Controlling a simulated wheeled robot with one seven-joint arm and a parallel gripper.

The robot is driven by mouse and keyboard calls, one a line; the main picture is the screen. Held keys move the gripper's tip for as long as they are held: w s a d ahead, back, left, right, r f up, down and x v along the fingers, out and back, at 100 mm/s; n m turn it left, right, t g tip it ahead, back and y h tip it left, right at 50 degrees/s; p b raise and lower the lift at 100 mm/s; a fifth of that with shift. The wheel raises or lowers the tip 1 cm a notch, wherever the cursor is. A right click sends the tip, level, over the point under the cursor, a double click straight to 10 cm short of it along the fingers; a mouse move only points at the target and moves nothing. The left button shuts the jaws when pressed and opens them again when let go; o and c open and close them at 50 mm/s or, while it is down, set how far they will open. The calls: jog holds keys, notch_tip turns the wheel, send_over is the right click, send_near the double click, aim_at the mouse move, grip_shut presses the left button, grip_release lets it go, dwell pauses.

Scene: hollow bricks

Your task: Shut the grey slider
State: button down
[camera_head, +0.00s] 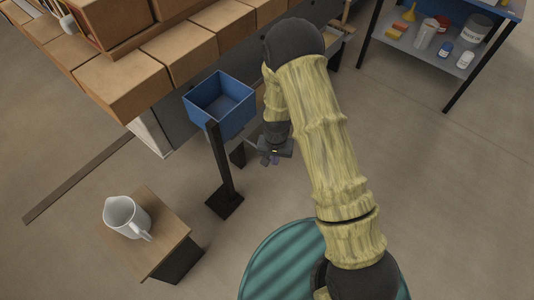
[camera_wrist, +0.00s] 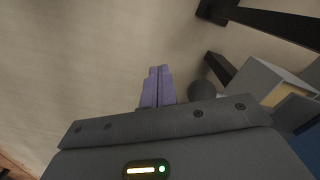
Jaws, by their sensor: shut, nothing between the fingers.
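My gripper (camera_head: 270,161) hangs low beside the dark post of the blue bin, over the floor. In the wrist view its two purple fingers (camera_wrist: 158,72) lie together with nothing between them. A grey box-like part (camera_wrist: 268,80) with a yellowish inside shows at the right of the wrist view, apart from the fingers. It may be the grey slider, but I cannot tell for sure. A dark round knob (camera_wrist: 203,90) shows between it and the fingers. In the head view my arm hides part of the grey front under the bricks.
A blue bin (camera_head: 221,103) stands on a dark post. Brown bricks (camera_head: 125,82) line the bench behind it. A white jug (camera_head: 126,216) stands on a small wooden table (camera_head: 166,240). A shelf (camera_head: 436,50) with bottles is at upper right. The floor at right is clear.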

dwell(0.4)
jog(key=shift+w+a+p, duration=0.3)
jog(key=shift+w+a, duration=0.7)
jog(key=shift+a, duration=0.25)
jog(key=shift+w+a+p, duration=0.3)
jog(key=shift+w+a, duration=0.65)
jog(key=shift+a, duration=0.3)
jog(key=s+d, duration=0.1)
jog(key=s+d+p, duration=0.1)
jog(key=d, duration=0.1)
jog(key=shift+s+d, duration=0.1)
jog(key=shift+s, duration=0.2)
notch_tip(320, 180, up, 8)
jog(key=p, duration=0.7)
